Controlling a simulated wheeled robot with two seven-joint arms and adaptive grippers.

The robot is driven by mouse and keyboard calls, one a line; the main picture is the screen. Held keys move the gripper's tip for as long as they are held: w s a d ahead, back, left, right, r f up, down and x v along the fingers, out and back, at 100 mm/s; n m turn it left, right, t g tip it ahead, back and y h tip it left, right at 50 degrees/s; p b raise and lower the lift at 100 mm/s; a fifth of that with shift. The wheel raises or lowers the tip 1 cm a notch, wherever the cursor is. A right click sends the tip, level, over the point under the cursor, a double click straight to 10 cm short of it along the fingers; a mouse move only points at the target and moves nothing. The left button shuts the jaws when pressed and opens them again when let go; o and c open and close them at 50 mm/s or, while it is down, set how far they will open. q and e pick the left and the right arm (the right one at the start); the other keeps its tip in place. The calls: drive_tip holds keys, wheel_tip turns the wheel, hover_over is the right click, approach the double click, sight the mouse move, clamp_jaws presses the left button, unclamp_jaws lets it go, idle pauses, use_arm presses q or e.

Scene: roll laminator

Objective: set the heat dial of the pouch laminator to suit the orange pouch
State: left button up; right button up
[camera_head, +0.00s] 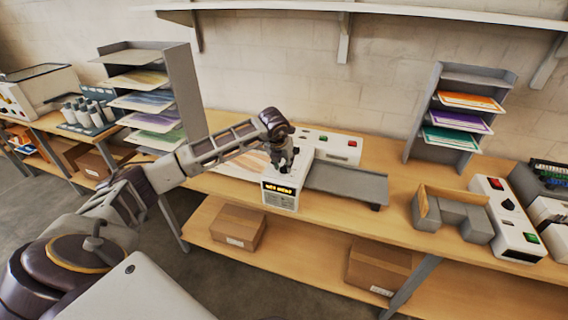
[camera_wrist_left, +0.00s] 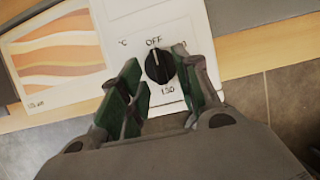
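The pouch laminator (camera_head: 281,194) is a white machine on the workbench, with a lit yellow display too small to read. Its heat dial (camera_wrist_left: 158,67) is a black knob with a white pointer line that appears to face OFF; 130 is printed below it and °C to its left. My left gripper (camera_wrist_left: 157,80) points down over the dial, its green-padded fingers apart on either side; I cannot tell whether they touch it. The left gripper (camera_head: 282,154) hides the dial in the head view. An orange pouch (camera_head: 470,101) lies on the right rack. My right gripper is out of view.
A grey tray (camera_head: 345,183) adjoins the laminator on the right. The right rack (camera_head: 420,110) also holds purple and green pouches. A white control box (camera_head: 507,215) with a black knob stands at the right. A panel with orange waves (camera_wrist_left: 58,55) is left of the dial.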

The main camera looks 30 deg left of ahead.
use_arm(q)
drive_tip(key=shift+w+f, duration=0.25)
drive_tip(key=shift+f, duration=0.4)
clamp_jaws()
drive_tip(key=shift+f, duration=0.1)
